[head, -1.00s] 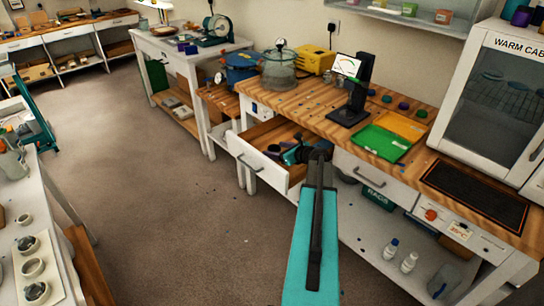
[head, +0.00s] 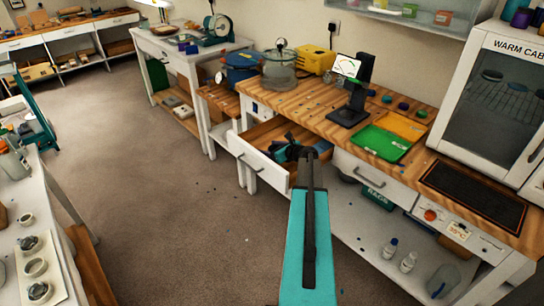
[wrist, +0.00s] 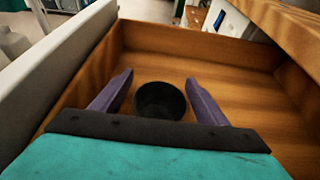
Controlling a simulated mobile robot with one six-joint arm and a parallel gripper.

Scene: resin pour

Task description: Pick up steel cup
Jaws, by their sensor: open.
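The steel cup (wrist: 160,100) shows in the wrist view as a small, round, dark grey cup, seen from above, inside the wooden drawer (wrist: 235,80). My gripper (wrist: 160,83) is open, with one purple finger to the left of the cup and one to the right. Gaps show between the cup and both fingers in this view. I cannot tell how far the fingertips are above the drawer floor. In the head view my gripper (head: 284,153) is down in the open drawer (head: 257,172) under the bench, and my arm partly covers the drawer. The cup cannot be made out there.
The drawer's walls stand close around my gripper, and the wooden bench top (head: 310,110) overhangs behind it. A black stand (head: 350,105), a green tray (head: 377,143) and a glass-lidded pot (head: 279,70) stand on the bench.

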